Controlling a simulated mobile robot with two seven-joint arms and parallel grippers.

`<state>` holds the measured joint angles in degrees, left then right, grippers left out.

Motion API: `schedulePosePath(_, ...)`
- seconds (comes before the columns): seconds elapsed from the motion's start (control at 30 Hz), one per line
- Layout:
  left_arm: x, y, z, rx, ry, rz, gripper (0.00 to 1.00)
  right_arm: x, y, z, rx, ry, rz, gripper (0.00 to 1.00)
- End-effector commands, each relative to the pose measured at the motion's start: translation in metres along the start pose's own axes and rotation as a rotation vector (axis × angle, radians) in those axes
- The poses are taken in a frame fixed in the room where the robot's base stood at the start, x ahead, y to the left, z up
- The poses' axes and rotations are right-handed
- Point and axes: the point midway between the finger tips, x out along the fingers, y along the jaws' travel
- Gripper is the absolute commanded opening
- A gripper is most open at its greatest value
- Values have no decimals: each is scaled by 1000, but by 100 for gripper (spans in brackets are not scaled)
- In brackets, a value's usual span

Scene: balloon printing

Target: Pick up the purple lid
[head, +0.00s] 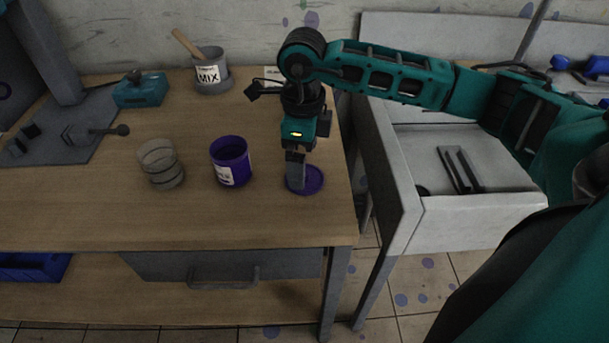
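The purple lid (313,181) lies flat on the wooden table near its right edge. My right gripper (296,184) points straight down over the lid, its fingertips at the lid's left part. The near finger hides the other one, so I cannot tell whether the gripper is open or shut, or whether it touches the lid. A purple cup (231,162) with a white label stands upright to the left of the lid, apart from it. My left gripper is not in view.
A clear ringed cup (161,164) stands left of the purple cup. A grey MIX pot (211,73) with a wooden stick and a teal box (141,90) stand at the back. An open grey drawer (478,217) is right of the table (120,215). The table's front is clear.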

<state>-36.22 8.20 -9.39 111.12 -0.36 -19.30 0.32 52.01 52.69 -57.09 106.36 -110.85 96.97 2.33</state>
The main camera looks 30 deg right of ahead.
Motion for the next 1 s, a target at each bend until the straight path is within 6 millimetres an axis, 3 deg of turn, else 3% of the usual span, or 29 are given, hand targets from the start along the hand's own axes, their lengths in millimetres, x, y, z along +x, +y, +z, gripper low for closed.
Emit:
schedulePosePath(0.2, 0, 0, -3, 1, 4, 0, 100, 32, -1, -3, 1, 2, 1, 100)
schedulePosePath(0.53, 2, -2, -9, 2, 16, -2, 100, 38, -1, -3, 0, 0, 1, 99)
schedulePosePath(1.0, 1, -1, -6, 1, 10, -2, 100, 38, -1, -3, 0, 0, 0, 57)
